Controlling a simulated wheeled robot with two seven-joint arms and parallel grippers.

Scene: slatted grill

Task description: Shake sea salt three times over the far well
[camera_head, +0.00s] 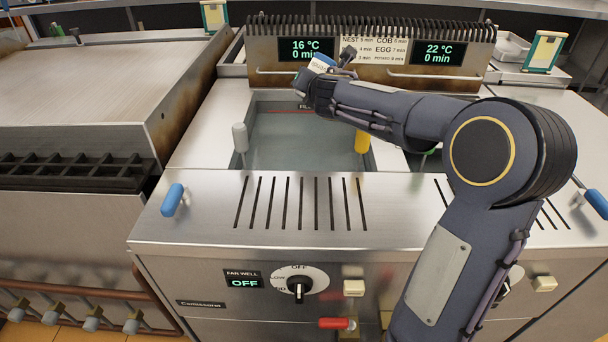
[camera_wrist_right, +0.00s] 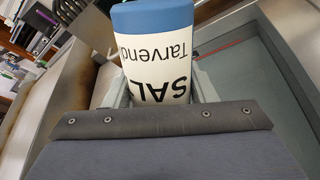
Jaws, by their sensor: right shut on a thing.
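The sea salt container is white with a blue end. It shows partly in the head view (camera_head: 321,63) and large in the right wrist view (camera_wrist_right: 155,55), where its "SAL" lettering reads upside down. My right gripper (camera_head: 322,72) is shut on it, seen above the back part of the far well (camera_head: 270,165). The wrist housing hides the container's near part. The far well is a rectangular basin with what looks like water in it. Its label reads "FAR WELL" and its display (camera_head: 244,283) reads "OFF". My left gripper is not in view.
A grey handle (camera_head: 240,138) and a yellow handle (camera_head: 362,140) stand at the well's sides. Behind it is a panel with two displays (camera_head: 306,50) under a dark slatted top. A slatted steel deck (camera_head: 300,205) lies in front. My right arm covers much of the right side.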

